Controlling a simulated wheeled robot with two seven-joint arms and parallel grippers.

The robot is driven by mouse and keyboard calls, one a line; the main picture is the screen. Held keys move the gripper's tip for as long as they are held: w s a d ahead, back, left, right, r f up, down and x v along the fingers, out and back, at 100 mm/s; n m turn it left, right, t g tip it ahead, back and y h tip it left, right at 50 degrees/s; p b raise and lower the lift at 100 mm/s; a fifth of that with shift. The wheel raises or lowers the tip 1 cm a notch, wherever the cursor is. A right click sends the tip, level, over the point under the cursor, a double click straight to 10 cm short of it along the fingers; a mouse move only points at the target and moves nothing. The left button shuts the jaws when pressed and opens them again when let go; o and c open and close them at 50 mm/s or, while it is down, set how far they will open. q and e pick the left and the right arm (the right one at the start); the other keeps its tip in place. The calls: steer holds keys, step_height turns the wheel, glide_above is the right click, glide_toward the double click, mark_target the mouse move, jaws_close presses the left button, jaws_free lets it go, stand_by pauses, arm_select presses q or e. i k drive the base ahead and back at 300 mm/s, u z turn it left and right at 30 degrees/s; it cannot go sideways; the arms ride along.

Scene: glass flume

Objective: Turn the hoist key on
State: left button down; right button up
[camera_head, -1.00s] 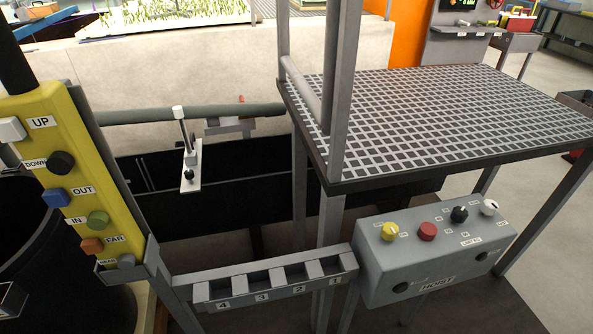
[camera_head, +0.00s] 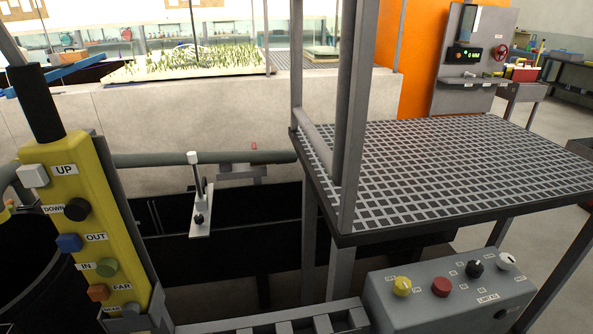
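The grey hoist box (camera_head: 400,313) stands at the lower right, its lower part cut off by the frame edge. On its top are a yellow knob (camera_head: 402,287), a red button (camera_head: 440,287), a black knob (camera_head: 474,268) and a white knob (camera_head: 506,262). The small labels beside them are too small to read surely, so I cannot tell which one is the hoist key or how it is set. Neither of my grippers is clearly in view.
A yellow pendant (camera_head: 95,225) with several labelled buttons hangs at the left. A grey slotted rack (camera_head: 270,323) lies beside the box. A grated platform (camera_head: 450,180) on posts stands behind and above it. A white-handled lever (camera_head: 195,170) is at the middle.

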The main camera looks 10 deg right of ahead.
mark_target(402, 285)
steer(key=z, duration=1.35)
